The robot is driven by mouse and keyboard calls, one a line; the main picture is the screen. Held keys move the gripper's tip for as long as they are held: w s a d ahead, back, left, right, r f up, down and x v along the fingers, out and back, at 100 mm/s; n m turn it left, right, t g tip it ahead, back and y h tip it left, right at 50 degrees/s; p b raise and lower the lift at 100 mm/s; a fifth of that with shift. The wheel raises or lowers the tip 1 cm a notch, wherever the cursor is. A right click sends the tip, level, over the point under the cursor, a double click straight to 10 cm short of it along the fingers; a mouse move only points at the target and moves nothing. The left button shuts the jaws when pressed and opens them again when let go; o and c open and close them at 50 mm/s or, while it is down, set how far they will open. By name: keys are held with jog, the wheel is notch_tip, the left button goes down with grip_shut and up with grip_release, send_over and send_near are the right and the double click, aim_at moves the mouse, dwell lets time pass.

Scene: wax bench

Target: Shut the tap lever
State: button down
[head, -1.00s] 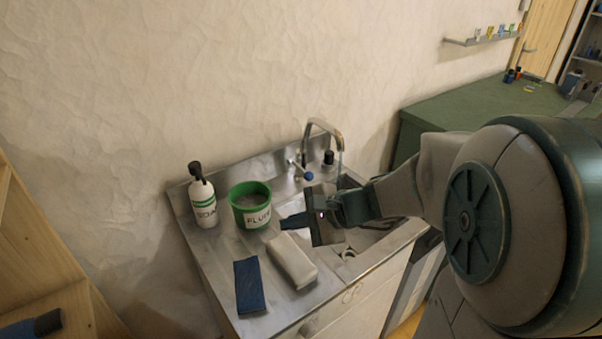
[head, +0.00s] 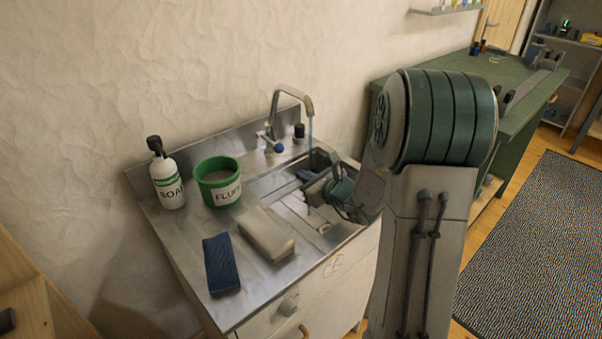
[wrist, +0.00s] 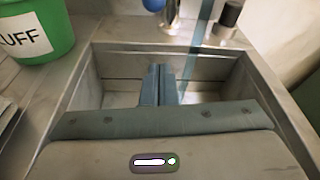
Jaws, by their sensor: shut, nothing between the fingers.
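The steel tap (head: 288,91) stands at the back of the sink unit, its spout arched over the basin. Its lever ends in a blue knob (head: 279,147) beside the tap's foot; the knob also shows at the top edge of the wrist view (wrist: 153,4). A bluish stream of water (head: 310,130) falls from the spout; it also shows in the wrist view (wrist: 207,52). My gripper (head: 305,176) is over the basin, in front of the lever and apart from it. In the wrist view its two fingers (wrist: 158,84) are together and empty, pointing towards the basin's back wall.
The sink basin (wrist: 95,78) lies around and below the fingers. A green FLUFF tub (head: 218,181) and a SOAP bottle (head: 168,180) stand left of the tap. A pale block (head: 266,233) and a blue block (head: 221,263) lie in front. A black-capped cylinder (head: 299,132) stands right of the lever.

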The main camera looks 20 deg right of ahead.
aim_at(270, 141)
jog(key=w+a+r+p, duration=0.1)
jog(key=w+a+r, duration=0.1)
jog(key=w, duration=0.4)
jog(key=shift+w+a+p, duration=0.2)
jog(key=shift+a+p, duration=0.1)
jog(key=shift+a, duration=0.45)
